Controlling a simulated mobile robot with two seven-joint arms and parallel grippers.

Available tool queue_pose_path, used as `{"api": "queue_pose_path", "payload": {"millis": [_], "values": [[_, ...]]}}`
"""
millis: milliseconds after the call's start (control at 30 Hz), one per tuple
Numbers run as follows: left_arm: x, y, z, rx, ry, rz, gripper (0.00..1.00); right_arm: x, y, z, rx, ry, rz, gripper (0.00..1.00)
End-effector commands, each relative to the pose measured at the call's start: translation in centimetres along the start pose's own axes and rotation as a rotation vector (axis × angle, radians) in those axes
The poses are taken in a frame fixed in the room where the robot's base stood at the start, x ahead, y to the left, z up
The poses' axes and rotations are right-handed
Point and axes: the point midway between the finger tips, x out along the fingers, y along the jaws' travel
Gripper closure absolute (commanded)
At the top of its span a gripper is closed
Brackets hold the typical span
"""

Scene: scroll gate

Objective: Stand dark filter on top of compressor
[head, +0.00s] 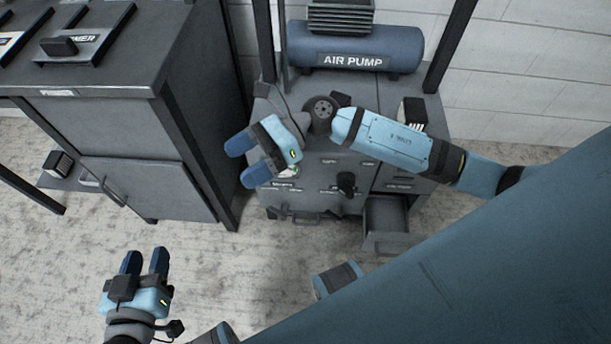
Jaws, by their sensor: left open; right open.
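A dark round cylinder (321,112) with a ring of holes in its face, which looks like the dark filter, sits on the grey cabinet (325,150) below the compressor. The compressor is a dark blue tank (355,45) marked AIR PUMP, with a ribbed block (341,16) on top. My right gripper (240,162) is open and empty, its blue fingers pointing left over the cabinet's left front edge, left of and below the cylinder. My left gripper (145,260) is open and empty over the floor at lower left, far from both.
A black box with white strips (414,112) stands at the cabinet's right. Dark posts (263,40) flank the compressor. A black knob (346,183) and an open drawer (386,222) are on the cabinet front. A dark grey bench (110,60) stands at left. Floor between is clear.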

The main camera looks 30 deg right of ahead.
Motion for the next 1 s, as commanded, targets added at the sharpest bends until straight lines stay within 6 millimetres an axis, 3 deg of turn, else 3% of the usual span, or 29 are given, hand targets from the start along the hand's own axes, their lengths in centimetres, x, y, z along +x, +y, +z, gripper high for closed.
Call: {"api": "queue_pose_path", "payload": {"millis": [33,100,233,333,500,633,667,1000], "values": [[0.0,0.0,-0.1,-0.001,0.001,0.001,0.57,1.1,1.7,1.6,0.196,-0.201,-0.006,0.11],[0.0,0.1,-0.1,-0.001,0.003,0.001,0.57,1.1,2.8,3.8,0.497,-0.465,-0.011,0.11],[0.1,0.1,-0.2,-0.001,0.006,0.002,0.57,-1.5,3.0,5.0,1.101,-0.922,0.012,0.11],[0.2,0.1,-0.3,-0.001,0.009,0.003,0.57,-4.0,2.7,2.8,1.579,-1.239,0.058,0.11],[0.3,0.1,-0.5,0.0,0.013,0.003,0.57,-6.4,4.1,-3.4,2.251,-1.636,0.17,0.11],[0.3,0.1,-0.6,0.001,0.014,0.003,0.57,-6.6,5.7,-6.5,2.552,-1.794,0.239,0.11],[0.3,0.1,-0.6,0.001,0.014,0.003,0.57,-6.6,5.9,-7.0,-2.539,1.776,-0.244,0.11],[0.0,0.1,-0.2,-0.003,0.005,0.001,0.57,-6.5,6.4,-7.7,-2.475,1.712,-0.25,0.11]]}}
